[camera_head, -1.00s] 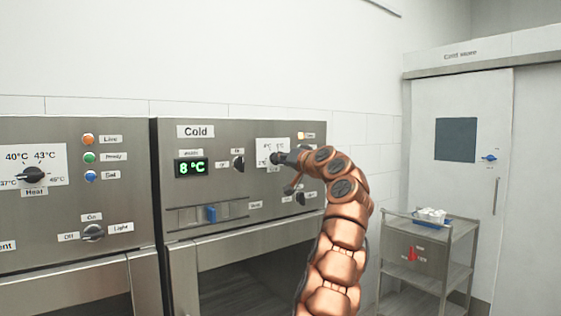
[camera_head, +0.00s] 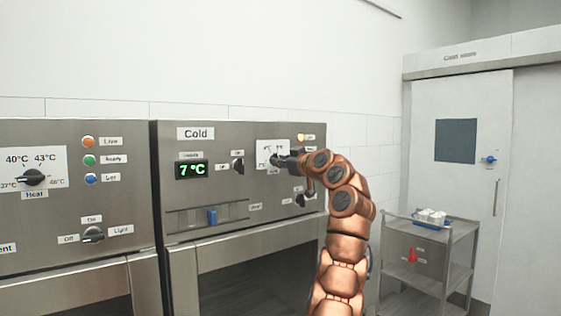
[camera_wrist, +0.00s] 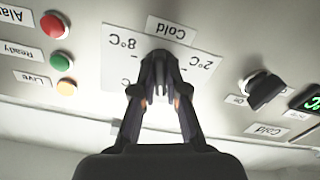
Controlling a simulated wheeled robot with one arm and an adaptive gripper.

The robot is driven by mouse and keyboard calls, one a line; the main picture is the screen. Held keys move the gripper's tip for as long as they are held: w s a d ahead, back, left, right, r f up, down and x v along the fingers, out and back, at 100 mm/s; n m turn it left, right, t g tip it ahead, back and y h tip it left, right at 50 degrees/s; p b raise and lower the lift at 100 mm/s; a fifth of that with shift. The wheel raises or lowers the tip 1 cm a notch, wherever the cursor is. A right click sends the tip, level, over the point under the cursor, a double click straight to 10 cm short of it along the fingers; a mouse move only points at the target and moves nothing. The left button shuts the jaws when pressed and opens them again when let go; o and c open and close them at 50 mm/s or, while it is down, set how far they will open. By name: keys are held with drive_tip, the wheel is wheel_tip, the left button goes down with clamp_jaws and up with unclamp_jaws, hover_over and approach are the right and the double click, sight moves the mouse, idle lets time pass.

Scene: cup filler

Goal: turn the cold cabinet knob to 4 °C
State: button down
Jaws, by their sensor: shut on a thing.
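The cold cabinet (camera_head: 185,146) has a green display (camera_head: 192,170) that reads 7 °C. To its right is a white dial plate (camera_head: 270,147) with temperature marks around the cold knob. In the wrist view the dial plate (camera_wrist: 116,68) shows upside down, with 8°C at left and 2°C at right. My gripper (camera_head: 280,160) reaches the dial from the right. In the wrist view my gripper (camera_wrist: 160,66) is shut on the dark cold knob (camera_wrist: 160,54), which is mostly hidden between the fingers, so its pointer cannot be read.
A dark switch (camera_head: 238,166) sits between display and dial, and another knob (camera_head: 301,199) is below my wrist. A blue slider (camera_head: 211,215) is lower left. The heat cabinet (camera_head: 60,225) stands at left. A steel trolley (camera_head: 412,240) stands at right.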

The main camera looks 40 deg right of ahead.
drive_tip(key=shift+f+n, duration=0.15)
drive_tip(key=shift+n, duration=0.85)
drive_tip(key=c, duration=1.2)
unclamp_jaws()
drive_tip(key=s+a, duration=0.1)
drive_tip(key=s, duration=1.1)
